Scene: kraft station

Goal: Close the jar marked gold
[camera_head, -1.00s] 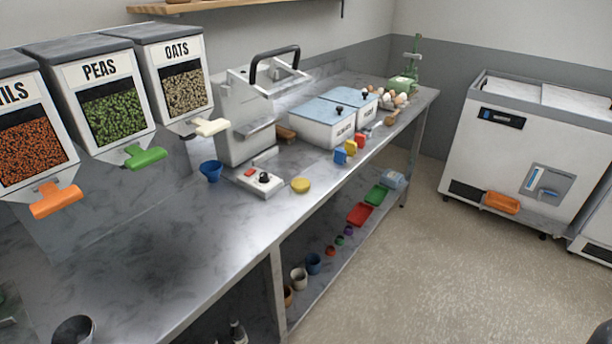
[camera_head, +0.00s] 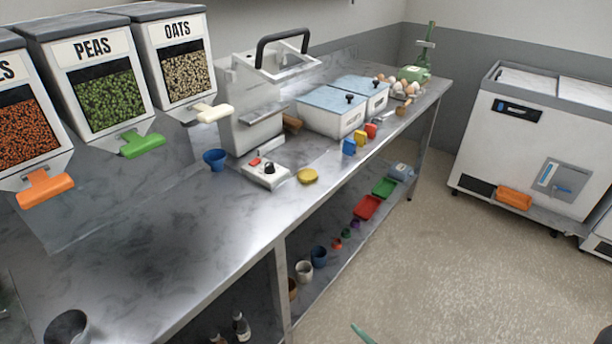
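No jar with a readable gold mark shows in the head view. A round flat yellow disc (camera_head: 307,176), which may be a lid, lies on the steel counter beside a small white device (camera_head: 265,174) with a dark knob. Neither of my grippers can be made out. A thin green tip (camera_head: 362,333) pokes in at the bottom edge, and I cannot tell what it belongs to.
The steel counter (camera_head: 190,262) is mostly bare in front. Lentil, peas (camera_head: 106,92) and oats dispensers stand at left, with a blue cup (camera_head: 215,159) nearby. A grey cup (camera_head: 68,328) stands at lower left. Small bottles (camera_head: 241,328) and cups sit below.

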